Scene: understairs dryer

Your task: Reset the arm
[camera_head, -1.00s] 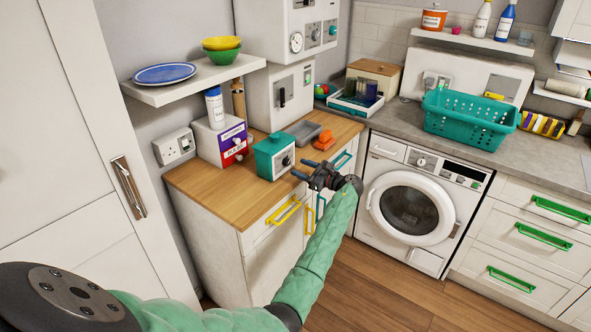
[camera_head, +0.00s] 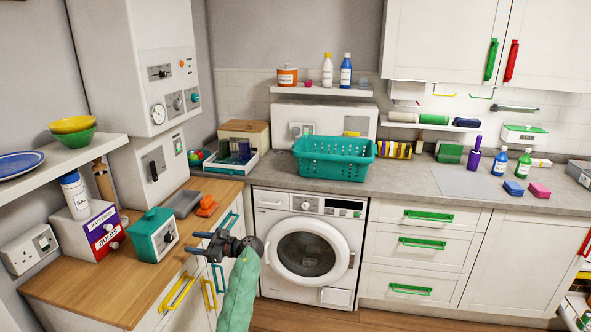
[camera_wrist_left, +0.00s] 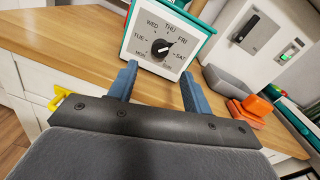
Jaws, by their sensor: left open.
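My left gripper (camera_head: 205,243) is open and empty, its blue fingers pointing left, in front of the wooden counter's edge in the head view. In the left wrist view the open fingers (camera_wrist_left: 157,88) point toward the teal box (camera_wrist_left: 166,38) with a day dial, with a gap between them. The same teal box (camera_head: 153,235) stands on the wooden counter (camera_head: 100,290) in the head view. My left forearm has a green padded sleeve. My right gripper is in neither view.
A grey tray (camera_head: 182,203) and an orange item (camera_head: 207,206) lie on the counter behind the gripper. Yellow handles (camera_head: 177,292) stick out from the drawers below. A washing machine (camera_head: 305,247) stands right of the arm. A teal basket (camera_head: 335,157) sits on the grey worktop.

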